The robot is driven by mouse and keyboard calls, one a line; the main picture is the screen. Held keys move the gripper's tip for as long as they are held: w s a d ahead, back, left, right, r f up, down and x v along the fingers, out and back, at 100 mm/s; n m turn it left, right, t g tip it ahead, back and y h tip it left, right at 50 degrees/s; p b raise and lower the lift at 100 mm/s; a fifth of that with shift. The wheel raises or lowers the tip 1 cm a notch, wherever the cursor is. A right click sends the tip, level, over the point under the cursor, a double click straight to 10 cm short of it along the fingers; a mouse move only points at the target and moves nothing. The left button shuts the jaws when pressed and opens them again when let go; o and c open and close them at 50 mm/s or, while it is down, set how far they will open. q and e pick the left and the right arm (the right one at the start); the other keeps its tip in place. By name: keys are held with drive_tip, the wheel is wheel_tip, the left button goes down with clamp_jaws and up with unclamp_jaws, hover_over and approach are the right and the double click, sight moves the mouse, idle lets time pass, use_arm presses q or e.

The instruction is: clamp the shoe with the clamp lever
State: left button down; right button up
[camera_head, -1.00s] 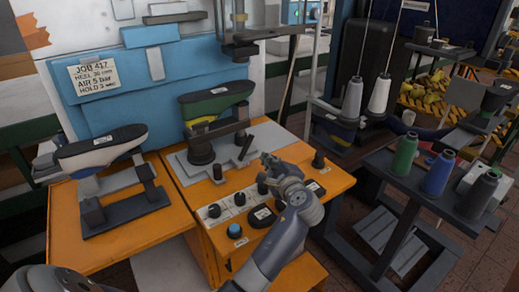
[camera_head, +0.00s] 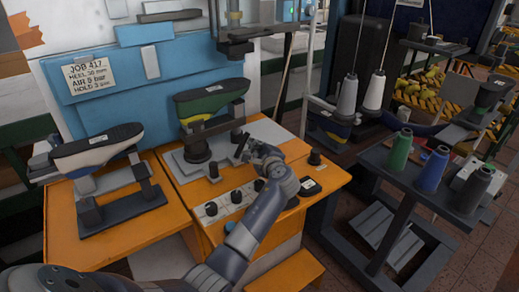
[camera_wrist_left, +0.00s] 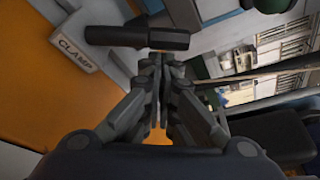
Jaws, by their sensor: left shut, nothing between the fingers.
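The shoe (camera_head: 211,97), dark with a green side and a yellow part, sits sole up on the clamping station of the orange bench. The clamp lever (camera_head: 241,147), a short dark bar, stands slanted on the grey plate to the right of the shoe's post. In the left wrist view its dark handle (camera_wrist_left: 137,37) lies across the top, beside a plate marked CLAMP (camera_wrist_left: 75,47). My left gripper (camera_head: 256,152) is just right of the lever, fingertips close to it; contact cannot be told. In the left wrist view its fingers (camera_wrist_left: 160,65) are together and empty. My right gripper is out of view.
A second dark shoe form (camera_head: 97,146) stands on a stand at the left. A press column (camera_head: 235,30) hangs behind. Thread cones (camera_head: 432,169) stand on a rack at right.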

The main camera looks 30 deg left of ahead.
sight(247, 138)
use_arm(q)
drive_tip(key=shift+w+a, duration=0.1)
drive_tip(key=shift+a, duration=0.05)
idle(0.4)
drive_tip(key=shift+s+r+n+t+b, duration=0.25)
drive_tip(key=shift+n+t+b, duration=0.1)
drive_tip(key=shift+n, duration=0.25)
drive_tip(key=shift+s+a+r+n+b, duration=0.2)
drive_tip(key=shift+s+r+n+b, duration=0.1)
drive_tip(key=shift+n, duration=0.3)
drive_tip(key=shift+s+a+r+t, duration=0.15)
drive_tip(key=shift+s+r+t, duration=0.1)
drive_tip(key=shift+s+r, duration=0.15)
drive_tip(key=shift+s+a+r+n+y, duration=0.2)
drive_tip(key=shift+s+r+n+y, duration=0.15)
drive_tip(key=shift+n, duration=0.45)
drive_tip(key=shift+n+t, duration=0.4)
drive_tip(key=shift+n, duration=0.2)
drive_tip(key=shift+s+a+r, duration=0.1)
drive_tip(key=shift+s+a, duration=0.15)
drive_tip(key=shift+s, duration=0.4)
drive_tip(key=shift+s+a+r, duration=0.1)
drive_tip(key=shift+s+a, duration=0.15)
drive_tip(key=shift+s, duration=0.35)
drive_tip(key=shift+s+a+r, duration=0.1)
drive_tip(key=shift+s+a, duration=0.15)
drive_tip(key=shift+s, duration=0.4)
